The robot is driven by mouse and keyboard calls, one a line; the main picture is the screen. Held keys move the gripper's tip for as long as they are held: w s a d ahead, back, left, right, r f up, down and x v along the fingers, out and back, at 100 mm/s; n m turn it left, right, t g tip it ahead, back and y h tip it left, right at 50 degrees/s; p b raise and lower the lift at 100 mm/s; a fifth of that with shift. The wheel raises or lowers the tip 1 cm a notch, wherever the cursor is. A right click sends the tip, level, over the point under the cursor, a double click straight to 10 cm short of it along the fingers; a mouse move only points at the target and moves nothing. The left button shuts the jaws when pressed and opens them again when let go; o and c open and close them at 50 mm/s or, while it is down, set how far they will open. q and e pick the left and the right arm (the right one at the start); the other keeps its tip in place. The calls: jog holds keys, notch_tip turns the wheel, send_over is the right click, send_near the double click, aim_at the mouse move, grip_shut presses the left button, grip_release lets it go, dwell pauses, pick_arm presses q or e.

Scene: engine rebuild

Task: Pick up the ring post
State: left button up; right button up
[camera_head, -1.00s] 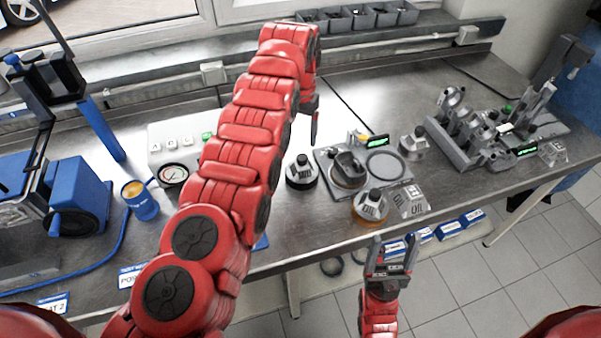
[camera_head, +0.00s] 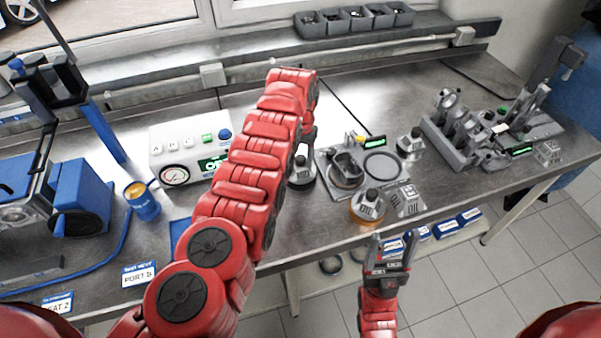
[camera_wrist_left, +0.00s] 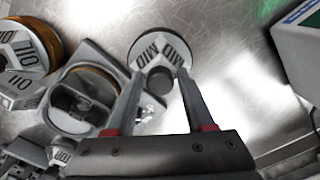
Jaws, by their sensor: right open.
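A post marked MID (camera_wrist_left: 148,48) with a dark round base stands on the bench; it also shows below my left arm in the head view (camera_head: 301,182). My left gripper (camera_wrist_left: 160,73) is open above it, its two fingers on either side of the post's dark knob in the wrist view. I cannot tell whether they touch it. A third post (camera_head: 410,145) stands farther back. My right gripper (camera_head: 391,240) is open and empty in front of the bench edge.
A grey plate (camera_head: 332,187) with a piston-like part lies beside the MID post. A white gauge box (camera_head: 165,149) stands left of my arm; an engine block (camera_head: 452,147) stands at right.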

pick_arm(q)
grip_shut()
jog(key=shift+s, duration=0.1)
dwell(1.0)
